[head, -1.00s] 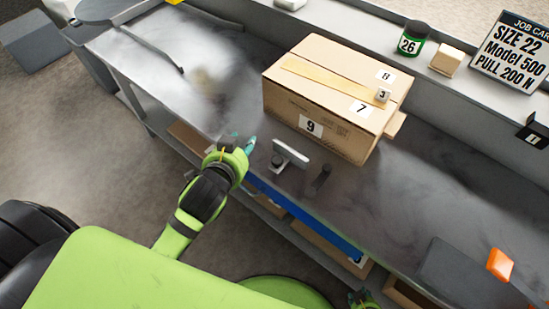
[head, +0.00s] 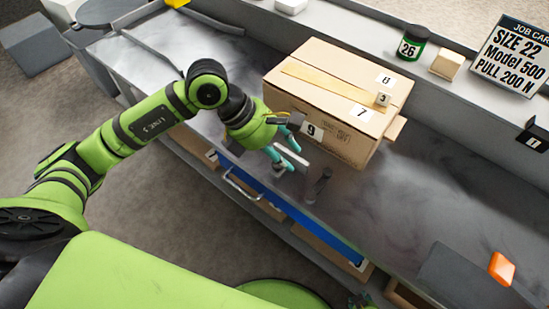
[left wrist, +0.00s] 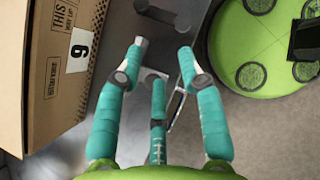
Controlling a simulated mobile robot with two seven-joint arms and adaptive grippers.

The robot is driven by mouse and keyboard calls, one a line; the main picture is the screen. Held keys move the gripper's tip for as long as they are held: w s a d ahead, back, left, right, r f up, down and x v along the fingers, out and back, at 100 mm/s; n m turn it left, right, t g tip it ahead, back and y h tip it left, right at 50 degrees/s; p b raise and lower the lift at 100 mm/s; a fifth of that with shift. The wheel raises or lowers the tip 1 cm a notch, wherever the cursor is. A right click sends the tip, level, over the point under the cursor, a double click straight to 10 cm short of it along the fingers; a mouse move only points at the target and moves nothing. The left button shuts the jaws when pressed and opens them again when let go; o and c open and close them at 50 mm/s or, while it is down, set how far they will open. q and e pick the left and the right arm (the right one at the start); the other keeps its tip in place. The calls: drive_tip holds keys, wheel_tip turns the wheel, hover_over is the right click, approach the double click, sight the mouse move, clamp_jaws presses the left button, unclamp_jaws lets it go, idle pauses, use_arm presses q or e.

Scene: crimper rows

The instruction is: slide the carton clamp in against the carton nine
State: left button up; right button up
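The carton nine (head: 345,143) is a brown box on the bench, its "9" label on the near face; in the left wrist view it fills the left side (left wrist: 50,85). My right gripper (head: 360,298) barely shows at the bottom edge.
A dark jar marked 26 (head: 412,42) and a pale block (head: 446,64) stand on the back ledge. An orange block (head: 501,268) lies at the right.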

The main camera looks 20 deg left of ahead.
sight(277, 164)
use_arm(q)
drive_tip(key=a+f+y, duration=0.1)
drive_tip(key=f, duration=0.1)
drive_tip(key=w+a+f+y, duration=0.1)
drive_tip(key=f, duration=0.1)
drive_tip(key=w+a+f, duration=0.1)
drive_tip(key=f, duration=0.1)
drive_tip(key=shift+f+y, duration=0.15)
drive_tip(key=shift+y, duration=0.25)
drive_tip(key=shift+w+d+f, duration=0.15)
drive_tip(key=shift+d+f, duration=0.05)
drive_tip(key=shift+f, duration=0.45)
clamp_jaws()
